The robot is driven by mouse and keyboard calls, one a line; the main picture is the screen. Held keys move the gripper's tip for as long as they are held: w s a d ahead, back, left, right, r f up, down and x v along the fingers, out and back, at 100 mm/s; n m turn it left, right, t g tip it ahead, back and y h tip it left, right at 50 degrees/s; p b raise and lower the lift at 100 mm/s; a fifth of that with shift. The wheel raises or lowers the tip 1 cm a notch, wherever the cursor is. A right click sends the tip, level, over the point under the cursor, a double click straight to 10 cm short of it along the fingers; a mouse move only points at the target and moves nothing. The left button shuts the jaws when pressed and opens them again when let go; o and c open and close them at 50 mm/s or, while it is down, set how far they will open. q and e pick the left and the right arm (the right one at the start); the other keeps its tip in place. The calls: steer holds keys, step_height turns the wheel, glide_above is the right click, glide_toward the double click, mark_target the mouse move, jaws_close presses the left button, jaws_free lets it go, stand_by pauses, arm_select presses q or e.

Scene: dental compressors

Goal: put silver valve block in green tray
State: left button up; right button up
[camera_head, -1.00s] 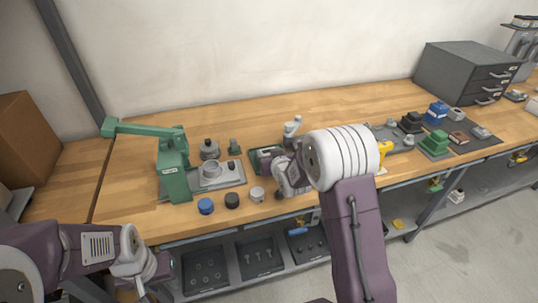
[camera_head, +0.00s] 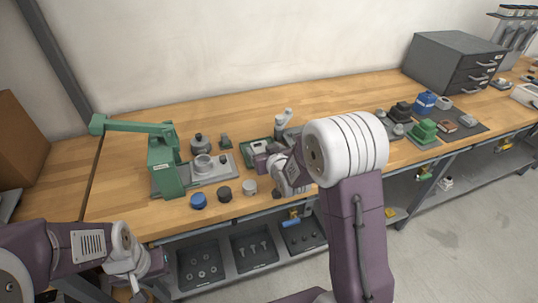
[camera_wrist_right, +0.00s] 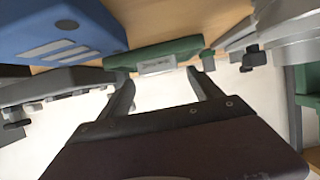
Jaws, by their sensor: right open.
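The green tray (camera_head: 250,158) lies on the bench in the middle of the head view, partly covered by my right gripper (camera_head: 264,162). In the right wrist view my right gripper (camera_wrist_right: 160,80) is open, with nothing seen between its fingers. A green edge with a pale label (camera_wrist_right: 157,64) lies just beyond the fingertips; I cannot tell whether it is the tray. I cannot single out the silver valve block for sure; a small grey block (camera_head: 468,121) sits on the dark mat at right. My left gripper (camera_head: 138,286) hangs low at left, its fingers unclear.
A green press (camera_head: 165,165) with a grey base stands left of the tray. Blue (camera_head: 198,201), black (camera_head: 224,194) and grey (camera_head: 249,187) caps line the front edge. My right arm hides the bench behind it. A blue striped block (camera_wrist_right: 62,32) is close in the wrist view.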

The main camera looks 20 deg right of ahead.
steer(key=v, duration=0.7)
steer(key=shift+s+r, duration=0.15)
steer(key=shift+s, duration=0.15)
